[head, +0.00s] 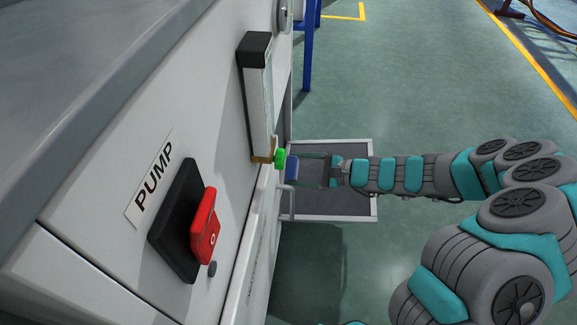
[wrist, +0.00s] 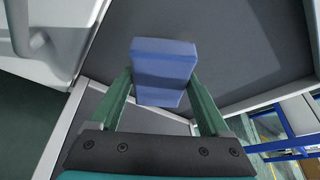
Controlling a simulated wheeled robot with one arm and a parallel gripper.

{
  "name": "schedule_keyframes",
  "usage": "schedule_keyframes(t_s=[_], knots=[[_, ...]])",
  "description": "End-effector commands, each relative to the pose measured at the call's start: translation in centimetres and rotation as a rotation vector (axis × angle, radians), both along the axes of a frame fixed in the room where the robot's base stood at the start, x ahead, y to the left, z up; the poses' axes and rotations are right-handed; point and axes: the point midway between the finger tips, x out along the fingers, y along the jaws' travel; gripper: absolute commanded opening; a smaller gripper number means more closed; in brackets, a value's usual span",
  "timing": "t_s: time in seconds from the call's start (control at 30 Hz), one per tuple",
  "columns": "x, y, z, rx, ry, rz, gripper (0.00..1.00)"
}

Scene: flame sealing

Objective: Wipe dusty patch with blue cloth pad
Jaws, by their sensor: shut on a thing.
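My gripper (head: 312,169) reaches in from the right, low beside the machine, and is shut on the blue cloth pad (head: 291,167). In the wrist view the pad (wrist: 163,62) is a blue block held between the two green fingers of my gripper (wrist: 162,92). A dark grey surface lies behind the pad in that view; I cannot tell whether the pad touches it. I cannot make out a dusty patch in either view.
A dark grey tray-like surface with a pale rim (head: 373,178) lies under my gripper. Close left stand a green knob (head: 280,158), an upright gauge (head: 257,95) and a handle (head: 289,203). A red switch (head: 205,228) sits by the PUMP label (head: 153,180). Green floor is open beyond.

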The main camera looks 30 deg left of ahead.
Motion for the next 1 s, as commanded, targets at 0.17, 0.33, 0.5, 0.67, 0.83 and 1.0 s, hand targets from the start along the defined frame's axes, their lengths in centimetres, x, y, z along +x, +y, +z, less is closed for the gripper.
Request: schedule_keyframes(t_s=[0.17, 0.33, 0.5, 0.67, 0.83, 1.0], knots=[[0.5, -1.3, 0.1, 0.001, 0.001, -0.002, 0.36], [0.5, -1.5, 0.1, 0.002, 0.001, -0.001, 0.36], [0.5, -1.5, 0.1, 0.002, 0.0, -0.001, 0.36], [0.7, -1.9, 0.1, 0.002, 0.001, -0.001, 0.36], [1.1, -3.2, 0.2, 0.002, 0.0, -0.003, 0.36], [1.5, -4.3, 0.1, 0.0, -0.001, -0.002, 0.36]])
